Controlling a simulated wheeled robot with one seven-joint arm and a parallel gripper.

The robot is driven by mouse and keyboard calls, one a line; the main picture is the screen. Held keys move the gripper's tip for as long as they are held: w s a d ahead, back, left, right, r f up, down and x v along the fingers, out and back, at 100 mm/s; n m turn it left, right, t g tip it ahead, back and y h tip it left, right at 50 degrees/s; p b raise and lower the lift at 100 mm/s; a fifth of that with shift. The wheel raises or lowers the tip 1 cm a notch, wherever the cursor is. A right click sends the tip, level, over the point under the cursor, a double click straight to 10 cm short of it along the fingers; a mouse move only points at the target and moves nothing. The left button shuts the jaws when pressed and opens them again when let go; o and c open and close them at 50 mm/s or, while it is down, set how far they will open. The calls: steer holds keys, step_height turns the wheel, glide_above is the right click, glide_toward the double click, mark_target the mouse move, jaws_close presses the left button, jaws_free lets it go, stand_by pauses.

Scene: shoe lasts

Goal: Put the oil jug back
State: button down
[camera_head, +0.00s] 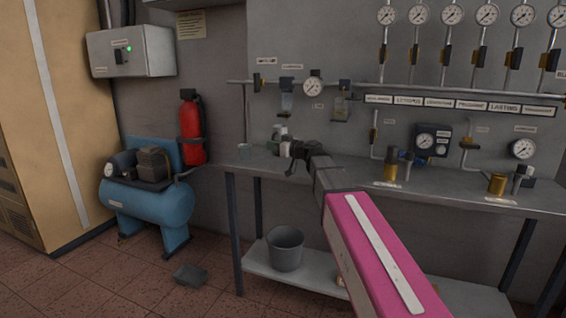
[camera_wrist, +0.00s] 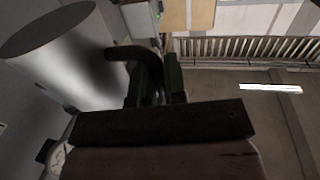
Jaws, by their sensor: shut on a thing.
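In the wrist view a large grey metallic cylinder, which I take to be the oil jug (camera_wrist: 65,60), fills the upper left, with a dark curved handle (camera_wrist: 122,53). My gripper (camera_wrist: 158,80) has its dark fingers at that handle and is shut on it. In the head view my gripper (camera_head: 297,152) is over the left part of the bench. Small pale and greenish shapes (camera_head: 280,139) show just left of it; I cannot tell whether one is the jug. The fingertips are partly hidden.
The grey workbench (camera_head: 345,169) runs right, with brass fittings (camera_head: 497,184) on it and gauges on the wall above. A grey bucket (camera_head: 285,249) is on the lower shelf. A blue compressor (camera_head: 150,200) stands left.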

steer(key=w+d+f, duration=0.3)
steer(key=w+d, duration=0.1)
steer(key=shift+w+d+f, duration=0.15)
steer(key=shift+w+f, duration=0.15)
steer(key=shift+f, duration=2.05)
steer(key=shift+f, duration=0.1)
steer(key=c, duration=1.2)
jaws_free()
steer(key=shift+o, duration=0.2)
steer(key=v, duration=1.2)
